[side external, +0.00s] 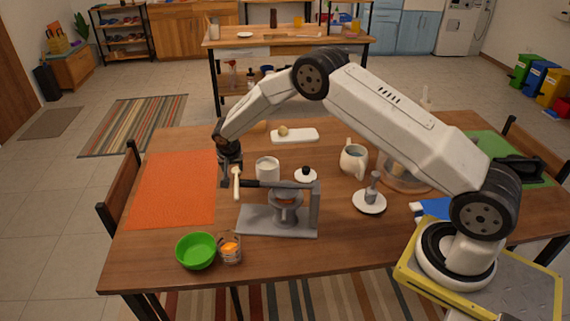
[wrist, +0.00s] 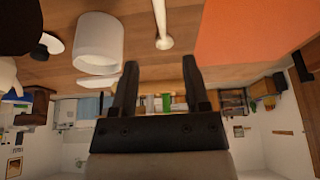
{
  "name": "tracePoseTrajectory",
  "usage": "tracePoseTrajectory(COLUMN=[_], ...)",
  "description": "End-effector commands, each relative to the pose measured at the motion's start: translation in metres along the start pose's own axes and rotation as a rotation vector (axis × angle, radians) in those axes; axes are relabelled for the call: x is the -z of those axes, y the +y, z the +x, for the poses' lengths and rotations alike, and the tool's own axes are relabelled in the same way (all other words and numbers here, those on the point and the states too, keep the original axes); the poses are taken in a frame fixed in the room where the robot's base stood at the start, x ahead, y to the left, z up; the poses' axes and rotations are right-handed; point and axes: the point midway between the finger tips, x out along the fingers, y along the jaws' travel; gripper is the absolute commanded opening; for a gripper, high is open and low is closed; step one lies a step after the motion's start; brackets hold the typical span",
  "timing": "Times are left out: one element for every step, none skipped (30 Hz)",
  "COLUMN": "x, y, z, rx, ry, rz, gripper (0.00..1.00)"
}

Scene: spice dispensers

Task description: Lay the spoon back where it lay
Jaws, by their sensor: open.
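A pale, cream-coloured spoon (side external: 237,186) shows just below my gripper (side external: 231,177) in the side external view, between the orange mat (side external: 175,188) and the white cup (side external: 267,170). In the wrist view the spoon (wrist: 160,22) appears on the wooden table, its wider end toward me and its other end cut off by the frame. My gripper (wrist: 160,65) is open, with nothing between its fingers. The spoon's end lies in line with the gap, apart from the fingertips in that view. The orange mat (wrist: 253,28) and white cup (wrist: 99,42) flank the spoon.
A grey stand with a dark lever (side external: 278,221) is close to the right of my gripper. A green bowl (side external: 196,250) and a small glass with orange contents (side external: 231,249) stand at the front. A pitcher (side external: 353,159) stands farther right. The orange mat is bare.

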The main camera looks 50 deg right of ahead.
Motion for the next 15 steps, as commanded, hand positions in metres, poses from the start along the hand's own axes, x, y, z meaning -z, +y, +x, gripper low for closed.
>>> tracePoseTrajectory(x=[0.0, 0.0, 0.0, 0.0, 0.0, 0.0, -0.001, -0.001, -0.002, -0.002, -0.004, -0.005, -0.006, -0.008, -0.01], y=[0.0, 0.0, 0.0, 0.0, 0.0, 0.001, 0.001, 0.002, 0.003, 0.004, 0.005, 0.007, 0.008, 0.01, 0.013], z=[0.0, 0.0, 0.0, -0.001, -0.001, -0.003, -0.004, -0.006, -0.01, -0.013, -0.016, -0.022, -0.027, -0.032, -0.04], rx=[0.0, 0.0, 0.0, 0.0, 0.001, 0.002, 0.003, 0.003, 0.006, 0.008, 0.01, 0.014, 0.017, 0.02, 0.025], ry=[0.0, 0.0, 0.0, 0.0, -0.001, -0.002, -0.004, -0.006, -0.009, -0.011, -0.015, -0.02, -0.025, -0.03, -0.038], rz=[0.0, 0.0, -0.001, -0.001, -0.003, -0.006, -0.009, -0.014, -0.023, -0.031, -0.039, -0.053, -0.065, -0.079, -0.098], gripper=[0.6, 0.6, 0.6, 0.6, 0.6, 0.6, 0.6, 0.6, 0.6, 0.6, 0.6, 0.6, 0.6, 0.6, 0.6])
